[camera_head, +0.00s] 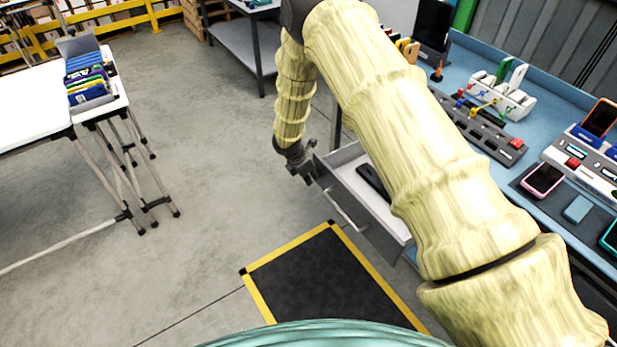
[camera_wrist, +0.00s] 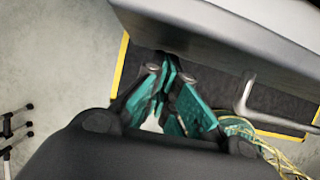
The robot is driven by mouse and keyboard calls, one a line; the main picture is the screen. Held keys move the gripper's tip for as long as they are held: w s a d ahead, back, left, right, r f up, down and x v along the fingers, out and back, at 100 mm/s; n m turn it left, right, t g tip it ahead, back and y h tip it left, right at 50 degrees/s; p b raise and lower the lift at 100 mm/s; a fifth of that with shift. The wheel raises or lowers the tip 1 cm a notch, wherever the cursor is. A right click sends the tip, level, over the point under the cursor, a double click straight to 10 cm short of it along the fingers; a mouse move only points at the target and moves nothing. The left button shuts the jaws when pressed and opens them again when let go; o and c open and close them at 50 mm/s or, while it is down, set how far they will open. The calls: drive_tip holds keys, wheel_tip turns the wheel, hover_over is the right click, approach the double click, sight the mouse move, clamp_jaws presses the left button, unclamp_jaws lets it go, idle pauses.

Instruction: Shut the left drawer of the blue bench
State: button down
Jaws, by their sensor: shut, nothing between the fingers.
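The left drawer (camera_head: 345,195) of the blue bench (camera_head: 465,68) stands pulled out, with a dark object (camera_head: 374,182) lying inside it. Its front has a bar handle (camera_head: 343,207). My gripper (camera_head: 306,176) is at the far left corner of the drawer front, close to its outer face. In the wrist view my gripper (camera_wrist: 170,72) has its fingertips together by the lower edge of the grey drawer front (camera_wrist: 215,35), and the handle (camera_wrist: 245,95) is to the right. I cannot tell whether they touch. My arm hides part of the drawer and bench.
A black mat with a yellow border (camera_head: 325,275) lies on the floor below the drawer. A white table (camera_head: 35,100) and a bin of folders (camera_head: 88,75) stand at left. Devices, including a pink phone (camera_head: 543,178), lie on the bench. The floor between is clear.

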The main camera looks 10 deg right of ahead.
drive_tip(key=w+d+b, duration=0.1)
drive_tip(key=w+d, duration=0.2)
drive_tip(key=d, duration=0.6)
drive_tip(key=w+d+b, duration=0.2)
drive_tip(key=w+d, duration=0.1)
drive_tip(key=d, duration=0.6)
drive_tip(key=w+d+b, duration=0.1)
drive_tip(key=w+d, duration=0.3)
drive_tip(key=d, duration=0.5)
drive_tip(key=shift+d, duration=0.1)
